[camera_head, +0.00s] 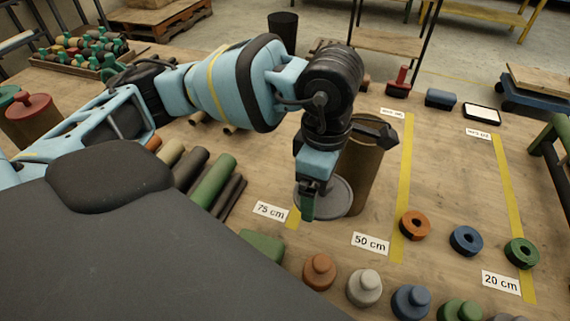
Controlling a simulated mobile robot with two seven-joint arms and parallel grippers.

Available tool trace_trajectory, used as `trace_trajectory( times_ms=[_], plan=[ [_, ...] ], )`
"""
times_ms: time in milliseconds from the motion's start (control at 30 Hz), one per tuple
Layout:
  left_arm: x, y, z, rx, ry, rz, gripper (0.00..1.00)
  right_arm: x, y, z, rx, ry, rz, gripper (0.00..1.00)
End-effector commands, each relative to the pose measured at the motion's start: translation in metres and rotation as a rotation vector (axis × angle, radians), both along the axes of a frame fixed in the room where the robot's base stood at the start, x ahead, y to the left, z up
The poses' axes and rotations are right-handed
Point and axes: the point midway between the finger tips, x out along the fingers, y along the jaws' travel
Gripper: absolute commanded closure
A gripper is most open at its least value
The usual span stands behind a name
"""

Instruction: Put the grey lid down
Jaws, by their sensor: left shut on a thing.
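The grey lid (339,197) is a round disc, seen partly behind my left gripper (308,205). My left gripper points down and is shut on the lid near its left side. The lid is low, just left of the base of a tall brown canister (366,165). I cannot tell whether the lid touches the table or the canister. My left wrist partly hides the canister's left side and top. My right gripper is not in view.
The wooden table (455,180) has yellow strips and distance labels. Rings (415,225) and knobbed plugs (319,271) stand to the right and front. Coloured rods (214,180) lie to the left. A canister with a red lid (32,112) stands at far left.

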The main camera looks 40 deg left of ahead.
Motion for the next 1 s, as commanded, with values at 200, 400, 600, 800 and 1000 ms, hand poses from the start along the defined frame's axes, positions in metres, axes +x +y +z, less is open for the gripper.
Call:
trace_trajectory(
  times_ms=[200,400,600,800,1000],
  plan=[
    [-0.003,0.011,-0.015,0.001,-0.013,-0.394,0.28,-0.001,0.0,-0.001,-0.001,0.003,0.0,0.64],
    [-0.006,0.02,-0.029,0.006,-0.025,-0.762,0.28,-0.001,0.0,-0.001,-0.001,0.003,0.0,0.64],
    [-0.01,0.03,-0.041,0.012,-0.034,-1.13,0.28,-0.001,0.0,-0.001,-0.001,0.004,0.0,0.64],
    [-0.014,0.039,-0.053,0.017,-0.037,-1.475,0.28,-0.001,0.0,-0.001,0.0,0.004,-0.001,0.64],
    [-0.016,0.046,-0.06,0.022,-0.037,-1.702,0.28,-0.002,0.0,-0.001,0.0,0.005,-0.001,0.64]
  ],
)
